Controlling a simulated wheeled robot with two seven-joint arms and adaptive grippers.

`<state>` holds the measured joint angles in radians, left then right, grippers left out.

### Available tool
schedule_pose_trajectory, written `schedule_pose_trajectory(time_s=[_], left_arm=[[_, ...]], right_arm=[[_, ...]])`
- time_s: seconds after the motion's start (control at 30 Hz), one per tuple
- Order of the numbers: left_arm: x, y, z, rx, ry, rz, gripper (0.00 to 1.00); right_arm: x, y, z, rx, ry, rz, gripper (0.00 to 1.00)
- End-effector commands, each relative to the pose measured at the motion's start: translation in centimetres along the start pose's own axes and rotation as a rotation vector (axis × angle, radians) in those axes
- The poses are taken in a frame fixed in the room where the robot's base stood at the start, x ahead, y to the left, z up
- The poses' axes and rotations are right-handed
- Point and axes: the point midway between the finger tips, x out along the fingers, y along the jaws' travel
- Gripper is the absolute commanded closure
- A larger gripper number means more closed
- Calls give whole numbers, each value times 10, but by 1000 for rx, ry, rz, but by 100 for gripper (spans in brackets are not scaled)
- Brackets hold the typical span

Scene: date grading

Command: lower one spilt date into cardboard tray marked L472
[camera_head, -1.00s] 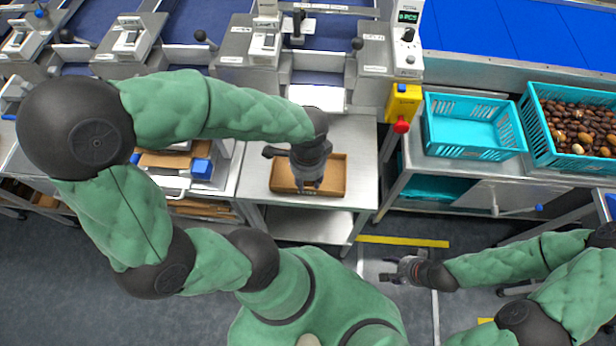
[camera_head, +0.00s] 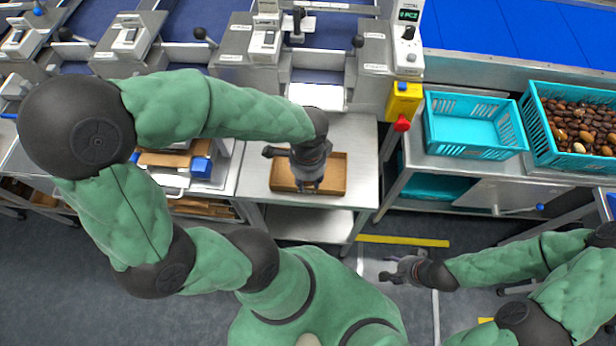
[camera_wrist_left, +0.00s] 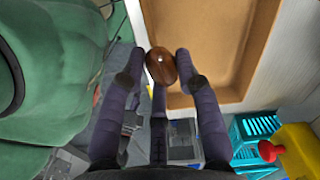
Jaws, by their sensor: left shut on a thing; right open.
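A brown, glossy date (camera_wrist_left: 160,67) sits between the fingertips of my left gripper (camera_wrist_left: 158,70) in the left wrist view; the gripper is shut on it. In the head view my left gripper (camera_head: 308,187) is over the near part of the cardboard tray (camera_head: 335,180), and the date itself cannot be made out there. The tray stands on the steel table and its visible floor looks empty; it also shows in the left wrist view (camera_wrist_left: 215,35). Its marking is not readable now. My right gripper (camera_head: 393,270) is open and empty, low at the right, away from the tray.
An empty turquoise crate (camera_head: 470,148) and one full of dates (camera_head: 580,165) stand on the right bench. A yellow box with a red button (camera_head: 403,105) is right of the steel table (camera_head: 360,150). Weighing machines line the back.

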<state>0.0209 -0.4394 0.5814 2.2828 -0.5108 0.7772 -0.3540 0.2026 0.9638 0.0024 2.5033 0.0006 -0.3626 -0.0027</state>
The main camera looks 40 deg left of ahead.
Motion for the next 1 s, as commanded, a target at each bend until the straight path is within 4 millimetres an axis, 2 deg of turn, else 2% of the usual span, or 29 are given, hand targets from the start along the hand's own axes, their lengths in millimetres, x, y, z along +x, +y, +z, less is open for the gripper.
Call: schedule_pose_trajectory(time_s=[0.83,0.87,0.93,1.0], left_arm=[[8,0,0,0,0,0,78],[8,0,0,0,0,0,62],[8,0,0,0,0,0,42],[8,0,0,0,0,0,40]], right_arm=[[6,2,0,0,0,0,44],[6,2,0,0,0,0,44],[6,2,0,0,0,0,44],[6,2,0,0,0,0,44]])
